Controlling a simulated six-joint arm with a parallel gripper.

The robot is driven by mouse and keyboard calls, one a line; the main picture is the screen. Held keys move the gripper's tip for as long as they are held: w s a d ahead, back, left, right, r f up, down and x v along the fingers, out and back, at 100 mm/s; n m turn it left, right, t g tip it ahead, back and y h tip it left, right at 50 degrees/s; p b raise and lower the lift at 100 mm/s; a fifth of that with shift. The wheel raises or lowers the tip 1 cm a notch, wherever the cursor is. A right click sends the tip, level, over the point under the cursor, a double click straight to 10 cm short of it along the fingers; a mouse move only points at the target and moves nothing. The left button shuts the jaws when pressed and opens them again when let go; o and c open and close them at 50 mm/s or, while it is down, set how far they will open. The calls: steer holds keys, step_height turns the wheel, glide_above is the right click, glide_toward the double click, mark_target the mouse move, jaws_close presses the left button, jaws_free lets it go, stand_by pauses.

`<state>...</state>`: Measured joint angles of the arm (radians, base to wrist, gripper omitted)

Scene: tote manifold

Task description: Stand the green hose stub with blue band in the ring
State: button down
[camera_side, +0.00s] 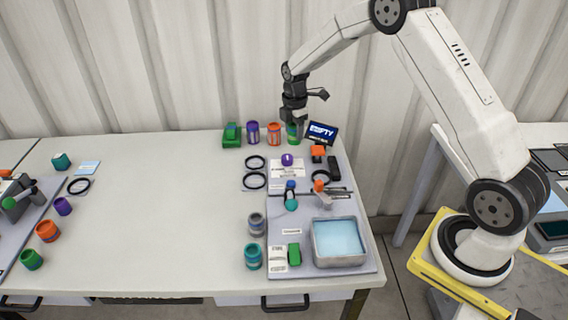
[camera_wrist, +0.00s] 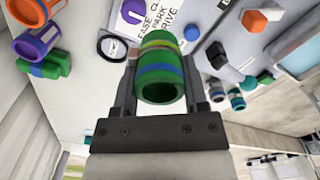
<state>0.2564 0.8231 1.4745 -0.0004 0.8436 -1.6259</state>
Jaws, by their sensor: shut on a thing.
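The green hose stub with a blue band (camera_wrist: 162,74) is between the two fingers of my gripper (camera_wrist: 160,82) in the wrist view, its open end facing the camera. In the side view my gripper (camera_side: 294,121) points down at the back of the table, shut on the stub (camera_side: 293,134). I cannot tell whether the stub touches the table. Two black rings, the upper one (camera_side: 255,162) and the lower one (camera_side: 255,181), lie flat in front and to the left of it. A third black ring (camera_side: 79,186) lies at the far left.
An orange stub (camera_side: 274,133), a purple stub (camera_side: 252,132) and a green block (camera_side: 232,134) stand left of my gripper. A dark sign (camera_side: 322,132) stands close on its right. A grey tray (camera_side: 340,264) sits at front right. The table's middle is clear.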

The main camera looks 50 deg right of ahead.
steer(key=w+a+f+n, duration=0.1)
steer(key=w+a+f, duration=0.1)
steer(key=w, duration=0.4)
steer(key=w+a+f+n, duration=0.1)
steer(key=w+a+n, duration=0.1)
steer(key=w, duration=0.4)
steer(key=shift+w+a+f, duration=0.15)
steer(key=shift+a+f, duration=0.2)
steer(key=shift+a, duration=0.2)
steer(key=shift+f, duration=0.2)
steer(key=shift+f, duration=3.75)
steer(key=shift+c, duration=0.2)
jaws_free()
